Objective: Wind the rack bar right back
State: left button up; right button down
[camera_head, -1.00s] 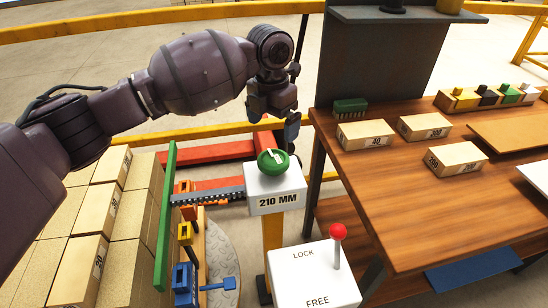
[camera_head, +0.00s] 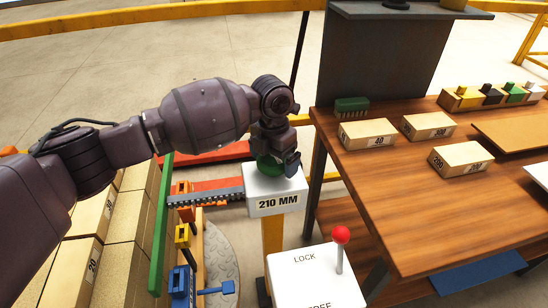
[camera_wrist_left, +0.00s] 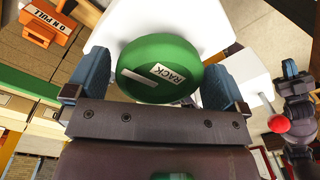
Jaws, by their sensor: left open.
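The green round knob (camera_head: 268,166) sits on top of a white box labelled 210 MM (camera_head: 276,199). The knob is partly hidden behind my left gripper (camera_head: 279,165) in the head view. In the left wrist view the knob (camera_wrist_left: 160,68) carries a white pointer line and a label reading RACK. It lies between my left gripper's two open blue fingers (camera_wrist_left: 160,85), one on each side, with no clear contact. The dark toothed rack bar (camera_head: 205,198) runs from the white box left to a green upright plate (camera_head: 161,225). My right gripper is not in the head view.
A white box marked LOCK and FREE (camera_head: 315,280) has a red-knobbed lever (camera_head: 340,236) near LOCK. The wooden table (camera_head: 400,190) stands right, holding several labelled blocks. Pale bricks (camera_head: 125,230) are stacked left. A yellow rail (camera_head: 130,20) crosses the back.

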pick_arm(q)
jog(key=c, duration=0.8)
jog(key=shift+o, duration=0.2)
